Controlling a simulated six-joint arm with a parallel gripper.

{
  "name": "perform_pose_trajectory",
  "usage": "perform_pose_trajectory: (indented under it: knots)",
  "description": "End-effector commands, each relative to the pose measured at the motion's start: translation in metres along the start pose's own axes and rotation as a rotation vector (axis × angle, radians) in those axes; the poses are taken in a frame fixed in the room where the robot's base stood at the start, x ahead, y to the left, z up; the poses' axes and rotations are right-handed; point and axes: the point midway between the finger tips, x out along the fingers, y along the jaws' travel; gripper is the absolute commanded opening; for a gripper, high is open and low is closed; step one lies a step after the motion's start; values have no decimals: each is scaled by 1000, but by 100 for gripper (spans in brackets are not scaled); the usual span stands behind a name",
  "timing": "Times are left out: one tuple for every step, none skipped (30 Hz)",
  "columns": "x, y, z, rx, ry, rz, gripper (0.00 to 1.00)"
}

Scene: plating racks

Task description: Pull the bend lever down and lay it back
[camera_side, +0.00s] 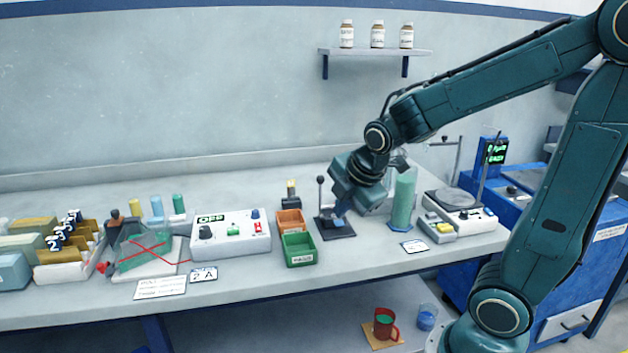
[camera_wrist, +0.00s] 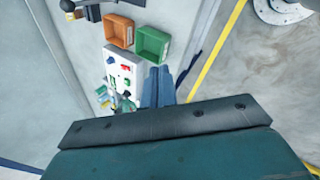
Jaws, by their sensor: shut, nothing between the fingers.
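The bend lever (camera_side: 320,195) is a thin rod with a dark ball knob, standing about upright on a small dark base plate (camera_side: 338,233) near the bench's middle. My gripper (camera_side: 341,209) is just right of the lever in the side view, pointing down over the base; whether it touches anything there I cannot tell. In the wrist view the blue fingers (camera_wrist: 158,88) are together with nothing between them. Part of what looks like the lever's fixture (camera_wrist: 92,10) shows at the top left edge, apart from the fingers. My gripper hides some of the fixture in the side view.
An orange bin (camera_side: 290,217) and a green bin (camera_side: 299,251) stand close left of the lever, with a white control box (camera_side: 230,240) beyond. A green cylinder (camera_side: 403,202) and a scale-like unit (camera_side: 458,203) stand to the right. The bench's front edge is close.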

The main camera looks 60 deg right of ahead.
Motion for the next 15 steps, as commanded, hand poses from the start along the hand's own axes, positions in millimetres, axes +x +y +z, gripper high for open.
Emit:
perform_pose_trajectory:
  knots:
    - [-2,0,-1,29,2,0,0]
    - [-3,0,-1,48,3,-1,0]
    - [-5,0,-1,74,4,-4,0]
    - [-6,-1,-2,93,4,-5,0]
    - [-7,-1,-2,112,5,-6,0]
    - [-8,-1,-2,138,6,-8,0]
    - [-9,-2,-3,157,7,-10,0]
    - [-10,-2,-3,175,7,-11,0]
    - [-12,-2,-4,201,8,-13,0]
    - [-13,-2,-4,221,9,-14,0]
    - [-14,-3,-4,239,10,-15,0]
    - [-16,-3,-5,265,10,-17,0]
    - [-17,-4,-5,285,10,-19,0]
    - [-18,-4,-5,303,11,-21,0]
    - [-19,-4,-6,329,11,-23,0]
